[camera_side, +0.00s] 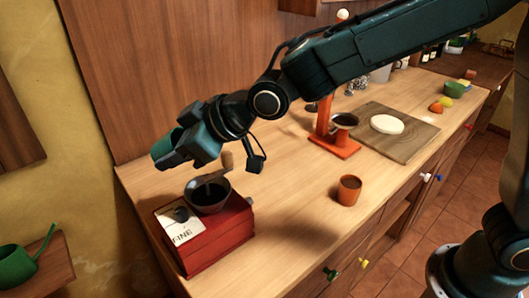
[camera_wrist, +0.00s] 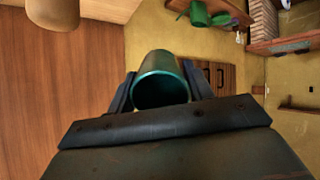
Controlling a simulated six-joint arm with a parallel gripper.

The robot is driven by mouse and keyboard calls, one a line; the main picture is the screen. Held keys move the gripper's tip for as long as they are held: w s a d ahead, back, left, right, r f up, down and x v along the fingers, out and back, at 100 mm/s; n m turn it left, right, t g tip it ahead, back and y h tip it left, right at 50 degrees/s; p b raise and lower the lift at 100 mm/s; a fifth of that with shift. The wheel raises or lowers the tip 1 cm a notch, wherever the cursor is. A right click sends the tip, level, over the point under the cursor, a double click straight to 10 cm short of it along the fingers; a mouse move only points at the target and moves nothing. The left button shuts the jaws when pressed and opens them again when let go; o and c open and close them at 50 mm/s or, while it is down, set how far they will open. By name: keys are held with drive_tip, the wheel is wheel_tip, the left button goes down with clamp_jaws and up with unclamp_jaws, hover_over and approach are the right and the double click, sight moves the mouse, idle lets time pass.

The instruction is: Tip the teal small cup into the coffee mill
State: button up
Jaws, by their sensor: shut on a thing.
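The coffee mill (camera_side: 215,240) is a red box with a dark open bowl (camera_side: 208,196) and a wooden-knobbed crank on top, at the counter's left end. My gripper (camera_side: 188,145) is above and slightly left of the bowl in the side view. It is shut on the teal small cup (camera_side: 166,152), which is tilted well over on its side. In the wrist view the cup (camera_wrist: 160,66) sits between the two fingers (camera_wrist: 160,94), with its round rim and dark inside facing the camera. I cannot tell whether anything is left in the cup. No falling contents show.
An orange cup (camera_side: 348,190) stands right of the mill. Behind it are an orange dripper stand (camera_side: 335,145) and a board (camera_side: 405,142) with a white disc (camera_side: 387,124). A green watering can (camera_side: 18,262) is on a low shelf at left. The front counter between is clear.

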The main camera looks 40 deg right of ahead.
drive_tip(key=shift+r+g+h, duration=0.1)
drive_tip(key=shift+g+h, duration=0.9)
drive_tip(key=shift+g, duration=0.5)
drive_tip(key=shift+s+r+g+h, duration=0.15)
drive_tip(key=shift+g+h, duration=0.55)
drive_tip(key=shift+g, duration=0.35)
drive_tip(key=shift+w+r+g+h, duration=0.15)
drive_tip(key=shift+g+h, duration=0.55)
drive_tip(key=shift+g, duration=0.35)
drive_tip(key=shift+s+d+g, duration=0.1)
drive_tip(key=shift+s+g, duration=0.05)
drive_tip(key=shift+g, duration=0.15)
drive_tip(key=shift+r, duration=0.15)
